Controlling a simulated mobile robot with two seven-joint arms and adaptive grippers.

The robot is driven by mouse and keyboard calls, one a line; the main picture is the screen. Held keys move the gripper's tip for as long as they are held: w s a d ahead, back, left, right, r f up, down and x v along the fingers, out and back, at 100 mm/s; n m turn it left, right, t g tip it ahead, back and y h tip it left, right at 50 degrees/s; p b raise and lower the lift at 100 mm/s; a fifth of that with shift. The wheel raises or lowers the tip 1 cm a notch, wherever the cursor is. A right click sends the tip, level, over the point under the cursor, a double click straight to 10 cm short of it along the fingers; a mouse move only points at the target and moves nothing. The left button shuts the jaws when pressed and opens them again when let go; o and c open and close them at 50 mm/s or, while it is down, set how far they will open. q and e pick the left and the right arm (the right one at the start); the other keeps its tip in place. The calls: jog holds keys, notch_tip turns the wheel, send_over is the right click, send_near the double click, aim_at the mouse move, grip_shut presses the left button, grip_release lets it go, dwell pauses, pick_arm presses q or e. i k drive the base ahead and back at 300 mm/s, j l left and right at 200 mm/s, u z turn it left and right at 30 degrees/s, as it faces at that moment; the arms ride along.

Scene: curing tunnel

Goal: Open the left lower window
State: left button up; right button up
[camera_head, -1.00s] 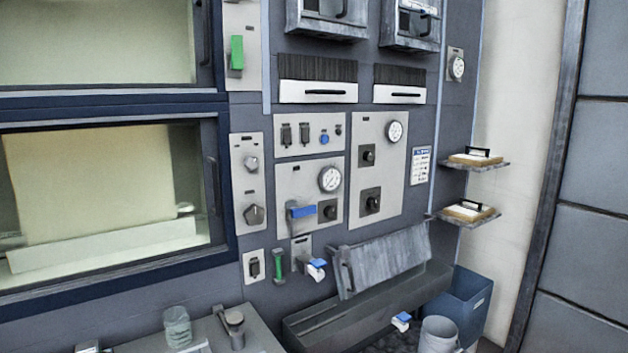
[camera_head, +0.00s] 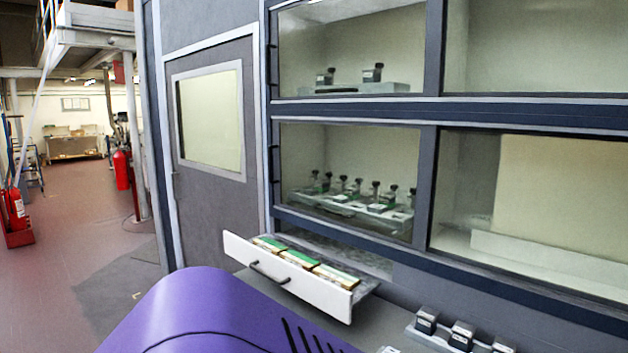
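The left lower window (camera_head: 350,175) is a glass pane in a dark blue frame, and it looks shut. Its dark handle (camera_head: 275,171) is on the left edge of the frame. Behind the glass stands a rack (camera_head: 345,208) with several black-topped, green-based pieces. The right lower window (camera_head: 535,200) lies beside it, with a pale panel behind the glass. Neither of my grippers shows in this view.
A white drawer (camera_head: 280,274) with several green-and-tan blocks stands pulled out below the left lower window. A grey door (camera_head: 212,160) is to its left. Small dark-topped items (camera_head: 462,335) sit at the lower right. Open floor (camera_head: 75,230) lies far left, with red fire extinguishers (camera_head: 122,169).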

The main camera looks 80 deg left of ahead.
aim_at(429, 132)
jog(key=u, duration=2.45)
